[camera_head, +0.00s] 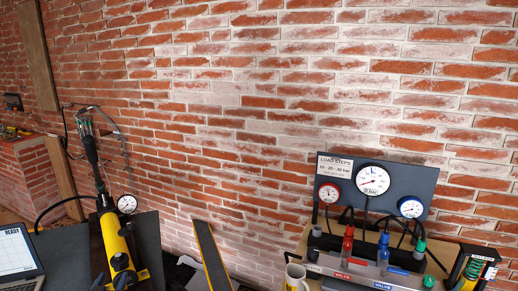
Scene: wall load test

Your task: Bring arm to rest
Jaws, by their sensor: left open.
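My right gripper is not in the view.
A dark gauge panel (425,184) stands at the right behind a grey valve block (345,266) with red and blue parts. A yellow and white mug (296,277) stands at its left. A laptop (17,258) is at the lower left. A dark yellow-edged strip (211,256) leans mid-bottom. The middle wall is bare.

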